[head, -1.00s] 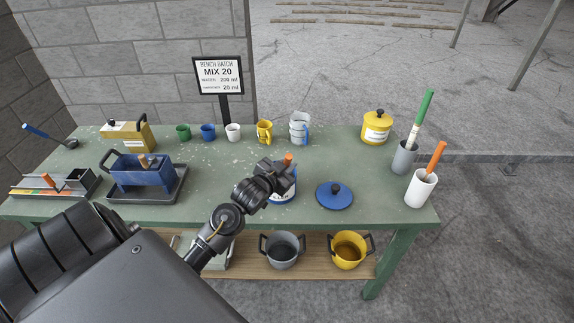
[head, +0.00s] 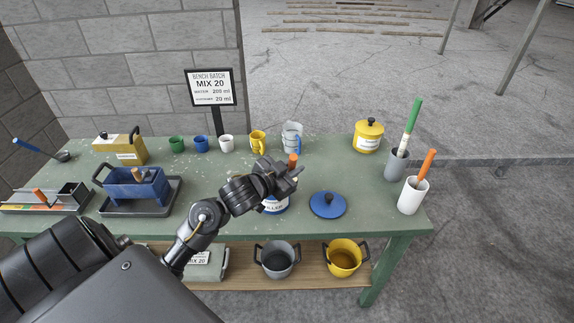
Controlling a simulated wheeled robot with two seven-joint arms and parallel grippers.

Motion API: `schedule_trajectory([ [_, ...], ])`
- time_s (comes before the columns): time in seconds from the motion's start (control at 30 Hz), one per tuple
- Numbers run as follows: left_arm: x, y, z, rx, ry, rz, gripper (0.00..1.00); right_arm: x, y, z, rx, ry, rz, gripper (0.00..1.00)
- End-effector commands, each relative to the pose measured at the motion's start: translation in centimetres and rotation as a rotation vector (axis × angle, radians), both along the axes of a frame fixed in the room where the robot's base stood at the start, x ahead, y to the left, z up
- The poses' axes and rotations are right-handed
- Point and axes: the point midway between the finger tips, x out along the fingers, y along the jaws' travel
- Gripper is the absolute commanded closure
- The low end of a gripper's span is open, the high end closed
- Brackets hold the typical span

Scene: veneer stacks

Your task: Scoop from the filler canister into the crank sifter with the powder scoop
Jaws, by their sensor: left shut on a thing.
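The filler canister (head: 275,207), white with a blue band and a partly hidden "FILLER" label, stands on the bench, with my left gripper in front of its top. My left gripper (head: 284,174) is shut at the canister's mouth. An orange handle (head: 293,160), seemingly the powder scoop's, sticks up at its fingers; the rest of the scoop is hidden. A blue box with a black handle and a wooden knob, seemingly the crank sifter (head: 137,190), stands on a dark tray (head: 165,205) to the left. My right gripper is not in view.
The blue lid (head: 328,205) lies right of the canister. Cups and jugs (head: 258,140) line the back; a yellow lidded pot (head: 368,137) and two tool holders (head: 412,196) stand right. A tan box (head: 120,148) is behind the sifter. Bench between sifter and canister is mostly clear.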

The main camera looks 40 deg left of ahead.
Motion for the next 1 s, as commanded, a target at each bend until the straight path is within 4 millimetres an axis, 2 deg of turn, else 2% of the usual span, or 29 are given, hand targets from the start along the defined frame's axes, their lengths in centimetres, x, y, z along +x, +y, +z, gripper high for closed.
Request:
schedule_trajectory([
  [0.03,-0.4,-0.6,-0.5,0.002,-0.003,-0.021,1.00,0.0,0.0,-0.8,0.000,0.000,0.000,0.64],
  [0.37,-3.4,-5.2,-3.4,0.002,-0.001,-0.175,1.00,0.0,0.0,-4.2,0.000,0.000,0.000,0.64],
  [0.7,-7.9,-10.4,-7.1,-0.001,-0.001,-0.361,1.00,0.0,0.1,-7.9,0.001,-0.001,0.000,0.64],
  [1.0,-9.6,-11.9,-8.1,0.000,-0.002,-0.423,1.00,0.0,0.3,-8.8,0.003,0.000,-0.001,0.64],
])
